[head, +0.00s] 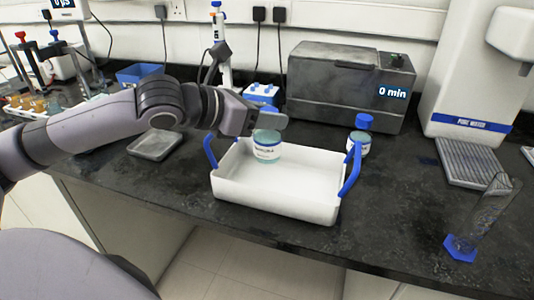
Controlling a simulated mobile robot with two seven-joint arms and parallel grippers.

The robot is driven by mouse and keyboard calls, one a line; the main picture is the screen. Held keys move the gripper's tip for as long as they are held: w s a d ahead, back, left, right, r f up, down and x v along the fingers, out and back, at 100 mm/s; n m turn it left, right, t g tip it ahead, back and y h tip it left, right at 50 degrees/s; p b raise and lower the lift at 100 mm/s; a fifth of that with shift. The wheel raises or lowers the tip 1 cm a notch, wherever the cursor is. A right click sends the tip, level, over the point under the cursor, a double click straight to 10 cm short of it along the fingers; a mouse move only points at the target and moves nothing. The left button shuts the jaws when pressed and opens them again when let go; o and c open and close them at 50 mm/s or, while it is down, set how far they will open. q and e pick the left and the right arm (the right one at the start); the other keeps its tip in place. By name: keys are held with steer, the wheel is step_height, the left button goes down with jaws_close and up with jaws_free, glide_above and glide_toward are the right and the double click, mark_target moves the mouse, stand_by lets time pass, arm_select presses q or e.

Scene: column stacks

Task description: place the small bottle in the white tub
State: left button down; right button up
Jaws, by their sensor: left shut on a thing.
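My left gripper (270,119) comes in from the left and is shut on the small bottle (267,148), a jar-like one with a label and a blue top. The bottle is upright over the back part of the white tub (272,208), and its lower part shows against the tub's inside. I cannot tell whether it touches the tub floor. The tub has blue handles at its left and right ends, and nothing else shows in it. My right gripper is not in view.
A similar blue-capped bottle (358,144) stands behind the tub's right handle. A grey box-shaped device (340,85) is at the back. A measuring cylinder (485,215) with a blue base stands at right. A grey pad (155,145) lies left.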

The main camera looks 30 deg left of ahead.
mark_target(256, 145)
arm_select(q)
step_height(256, 145, down, 6)
steer(key=shift+r+b, duration=0.25)
steer(key=shift+b, duration=0.5)
steer(key=shift+f, duration=0.35)
steer(key=shift+f, duration=0.2)
steer(key=c, duration=0.7)
jaws_free()
